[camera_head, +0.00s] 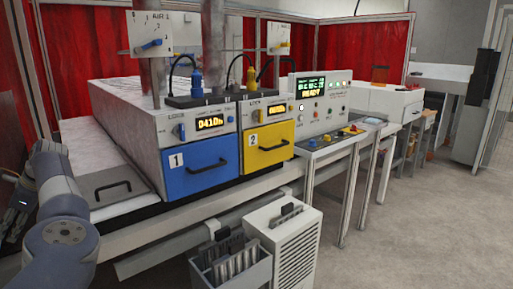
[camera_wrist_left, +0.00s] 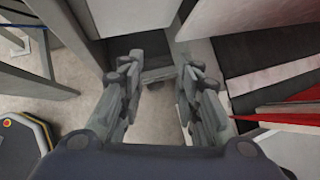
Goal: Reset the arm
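My left arm comes in from the left in the head view. My left gripper (camera_head: 22,205) is partly seen at the left edge of that view, beside the end of the bench. In the left wrist view my left gripper (camera_wrist_left: 158,95) has its two fingers spread apart, with nothing between them. Floor and the lower parts of furniture show beyond the fingers. My right gripper is in neither view.
The bench (camera_head: 145,228) holds a blue-fronted unit (camera_head: 200,178), a yellow-fronted unit (camera_head: 267,155) and a control panel (camera_head: 322,100). A grey tray with a black handle (camera_head: 112,188) lies near my left arm. A white slatted box (camera_head: 298,250) stands below. The floor (camera_head: 420,225) at right is clear.

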